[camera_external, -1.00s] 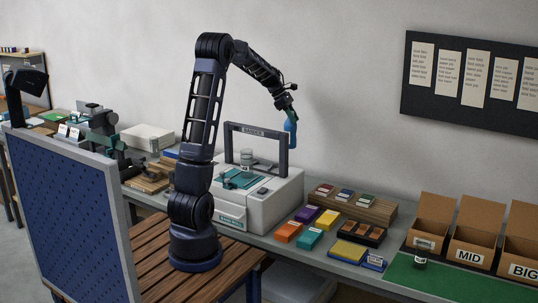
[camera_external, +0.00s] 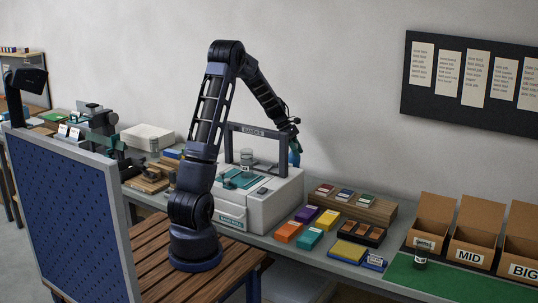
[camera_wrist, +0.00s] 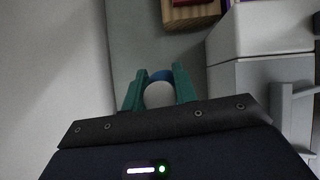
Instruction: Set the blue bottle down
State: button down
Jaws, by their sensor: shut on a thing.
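The blue bottle (camera_external: 295,157) hangs below my gripper (camera_external: 293,133), just right of the upright of the grey frame on the white machine. My gripper is shut on it. In the wrist view, my gripper's two green fingers (camera_wrist: 157,92) flank the bottle (camera_wrist: 158,94), which shows a pale round surface and a blue edge. The bottle is over a strip of grey counter (camera_wrist: 140,35) between the wall and the white machine. Its lower end is hard to make out in the external view, so I cannot tell whether it touches the counter.
The white machine (camera_external: 262,207) with its grey frame (camera_external: 229,148) stands close by. A wooden rack (camera_external: 355,207) and several coloured boxes lie to its right; a wooden block (camera_wrist: 190,18) shows in the wrist view. The wall (camera_wrist: 50,70) is close on the left there.

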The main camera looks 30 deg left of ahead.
aim_at(296, 159)
jog(key=shift+f, duration=2.4)
jog(key=c, duration=1.1)
grip_release()
jog(key=shift+f, duration=0.15)
jog(key=v, duration=1.2)
